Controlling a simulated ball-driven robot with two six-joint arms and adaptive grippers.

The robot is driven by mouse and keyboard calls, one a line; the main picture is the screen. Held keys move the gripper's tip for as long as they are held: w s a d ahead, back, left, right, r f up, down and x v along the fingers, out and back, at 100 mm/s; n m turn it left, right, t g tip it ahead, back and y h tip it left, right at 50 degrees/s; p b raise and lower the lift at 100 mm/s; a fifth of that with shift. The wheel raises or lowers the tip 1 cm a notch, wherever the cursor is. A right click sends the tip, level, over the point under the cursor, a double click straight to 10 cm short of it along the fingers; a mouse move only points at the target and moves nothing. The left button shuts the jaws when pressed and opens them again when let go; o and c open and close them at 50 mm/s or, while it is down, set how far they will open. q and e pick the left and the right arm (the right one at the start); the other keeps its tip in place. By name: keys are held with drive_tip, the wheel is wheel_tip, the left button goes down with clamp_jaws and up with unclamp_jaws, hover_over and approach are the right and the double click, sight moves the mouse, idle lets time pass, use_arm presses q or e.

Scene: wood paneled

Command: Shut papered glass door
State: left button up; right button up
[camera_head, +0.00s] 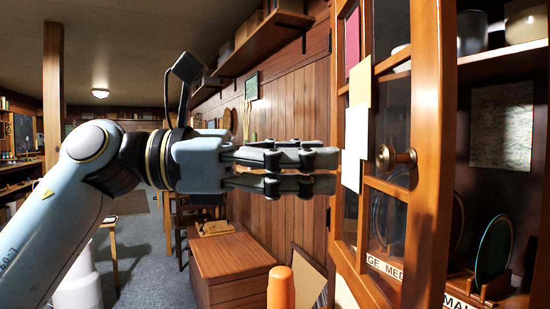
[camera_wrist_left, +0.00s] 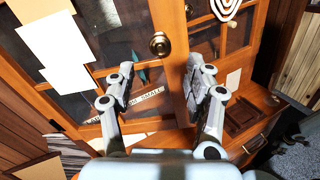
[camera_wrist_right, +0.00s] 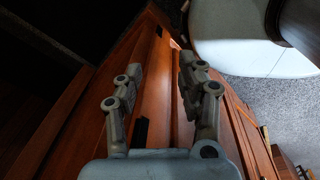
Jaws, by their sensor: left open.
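The papered glass door (camera_head: 430,120) is wood-framed, with pink, yellow and white papers on its panes and a brass knob (camera_head: 397,157). It stands ajar at the right of the head view, and the cabinet interior shows to its right. In the left wrist view the knob (camera_wrist_left: 159,44) is beyond the fingertips, with white papers (camera_wrist_left: 55,45) to its left. My left gripper (camera_head: 325,171) is open and empty, left of the door's papers; I cannot tell whether it touches them. My right gripper (camera_wrist_right: 161,62) shows only in its wrist view, with its fingers apart.
Inside the cabinet are a teal plate (camera_head: 494,250) on a rack and bowls (camera_head: 526,22) above. A wooden chest (camera_head: 235,262) and an orange cylinder (camera_head: 281,288) stand below my left gripper. Shelves line the wall. Carpet (camera_head: 145,255) shows at the left. Wooden surfaces lie close around my right gripper.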

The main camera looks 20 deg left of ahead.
use_arm(q)
drive_tip(key=shift+v, duration=1.7)
